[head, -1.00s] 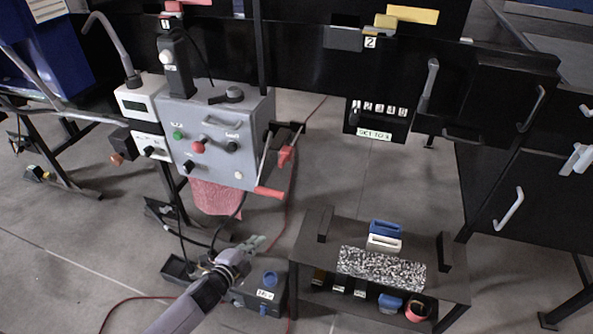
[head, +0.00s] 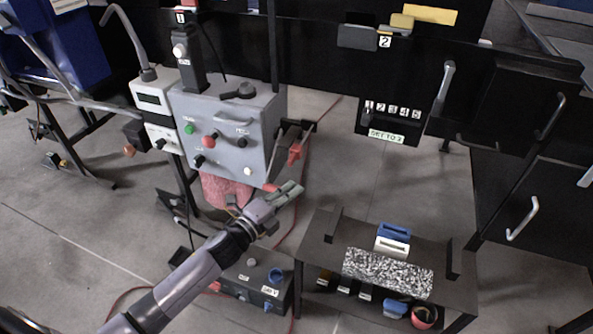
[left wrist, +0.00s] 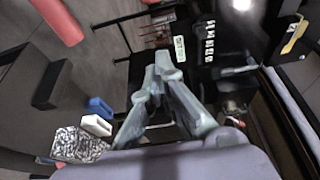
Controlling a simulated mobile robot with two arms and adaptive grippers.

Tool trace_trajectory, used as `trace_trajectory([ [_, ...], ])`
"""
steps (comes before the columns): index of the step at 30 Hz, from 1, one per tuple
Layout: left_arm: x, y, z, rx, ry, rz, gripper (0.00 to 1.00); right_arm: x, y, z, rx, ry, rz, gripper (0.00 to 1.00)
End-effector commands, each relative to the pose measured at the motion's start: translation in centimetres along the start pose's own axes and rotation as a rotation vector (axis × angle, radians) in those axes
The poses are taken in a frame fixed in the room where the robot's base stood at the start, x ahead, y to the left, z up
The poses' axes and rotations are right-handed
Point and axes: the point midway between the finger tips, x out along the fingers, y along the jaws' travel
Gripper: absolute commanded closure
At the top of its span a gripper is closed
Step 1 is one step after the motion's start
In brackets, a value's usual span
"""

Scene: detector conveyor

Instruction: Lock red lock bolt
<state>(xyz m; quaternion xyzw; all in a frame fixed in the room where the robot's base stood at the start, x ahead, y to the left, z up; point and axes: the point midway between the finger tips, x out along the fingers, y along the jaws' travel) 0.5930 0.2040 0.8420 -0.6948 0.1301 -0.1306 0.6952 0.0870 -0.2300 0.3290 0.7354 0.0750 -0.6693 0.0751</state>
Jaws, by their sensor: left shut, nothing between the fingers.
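Two red parts show at the right side of the grey control box (head: 235,120) in the head view. One is a red piece (head: 295,153) on the side bracket. The other is a red handle end (head: 270,187), mostly hidden behind my left gripper. I cannot tell for certain which is the lock bolt. My left gripper (head: 294,190) is shut and empty, in front of the lower red handle and below the bracket piece. In the left wrist view, the shut fingers (left wrist: 165,66) point upward, and a red cylinder (left wrist: 58,20) lies at the upper left, apart from them. My right gripper is out of view.
A black low table (head: 320,245) stands to the right with blue and white blocks (head: 394,238) and a speckled pad (head: 388,270). A dark box with knobs (head: 250,283) sits on the floor below my arm. A red cable runs along the floor.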

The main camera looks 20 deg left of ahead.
Motion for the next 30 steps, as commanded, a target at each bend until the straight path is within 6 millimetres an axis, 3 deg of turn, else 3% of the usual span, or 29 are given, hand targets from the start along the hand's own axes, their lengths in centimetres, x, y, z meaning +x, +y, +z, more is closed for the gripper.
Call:
trace_trajectory([
  [11,8.0,-0.2,0.0,-0.001,-0.001,-0.002,1.00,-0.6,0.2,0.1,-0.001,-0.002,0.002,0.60],
  [19,6.9,-0.1,3.2,0.001,0.000,0.002,1.00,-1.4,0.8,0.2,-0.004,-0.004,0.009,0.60],
  [30,6.6,0.0,3.8,-0.001,0.000,0.000,1.00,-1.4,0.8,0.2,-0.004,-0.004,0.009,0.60],
])
